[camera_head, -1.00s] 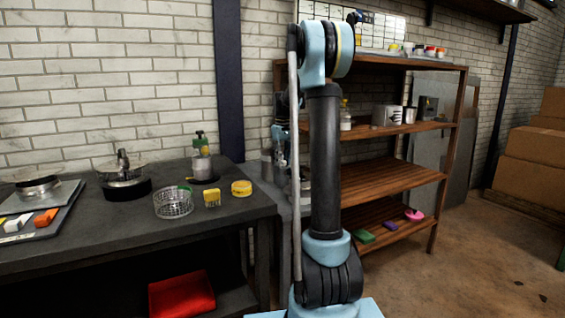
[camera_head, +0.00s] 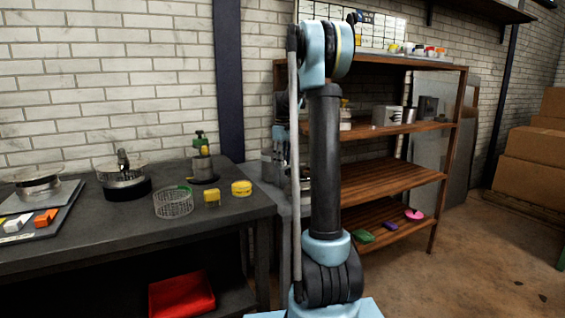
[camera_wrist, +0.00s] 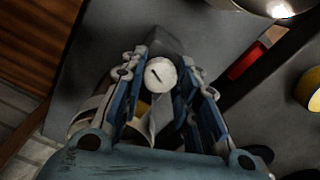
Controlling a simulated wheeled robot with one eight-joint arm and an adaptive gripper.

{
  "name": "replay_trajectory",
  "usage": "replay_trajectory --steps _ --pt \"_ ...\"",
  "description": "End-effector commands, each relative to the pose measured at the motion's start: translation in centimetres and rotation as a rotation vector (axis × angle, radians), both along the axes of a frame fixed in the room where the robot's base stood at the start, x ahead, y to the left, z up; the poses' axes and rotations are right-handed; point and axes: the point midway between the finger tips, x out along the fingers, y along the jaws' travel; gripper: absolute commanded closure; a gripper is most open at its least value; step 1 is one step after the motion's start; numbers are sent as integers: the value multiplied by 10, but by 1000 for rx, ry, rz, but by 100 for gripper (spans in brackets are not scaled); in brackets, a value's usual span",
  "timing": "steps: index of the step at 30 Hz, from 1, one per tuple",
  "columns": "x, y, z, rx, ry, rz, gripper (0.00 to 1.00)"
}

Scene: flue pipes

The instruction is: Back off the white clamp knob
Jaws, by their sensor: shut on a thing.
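The white clamp knob (camera_wrist: 161,74) is a round pale cap with a dark mark on its face, in the upper middle of the wrist view. My gripper (camera_wrist: 163,70) has its blue-and-grey fingers on either side of the knob and is shut on it. A dark grey block (camera_wrist: 166,43) shows just beyond the knob. Pale and yellowish round parts lie below the knob, partly covered by the fingers. In the head view my arm hides most of this spot, and I cannot make out the knob there.
The dark workbench (camera_head: 100,232) at left carries a wire basket (camera_head: 174,203), yellow tins (camera_head: 241,188) and a green-topped device (camera_head: 202,160). A red bin (camera_head: 181,295) sits below. A wooden shelf (camera_head: 390,183) stands behind my arm. Open floor lies at right.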

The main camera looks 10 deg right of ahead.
Motion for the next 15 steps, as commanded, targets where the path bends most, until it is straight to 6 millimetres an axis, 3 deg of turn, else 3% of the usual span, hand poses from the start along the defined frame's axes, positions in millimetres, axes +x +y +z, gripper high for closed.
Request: replay_trajectory --steps 1,3,4,15 --pt "1 -1 0 -2 -3 -2 69" --pt "1 -1 0 -2 -3 -2 53" --pt "1 -1 0 -2 -3 -2 51" --pt "1 -1 2 -1 -1 -1 51"
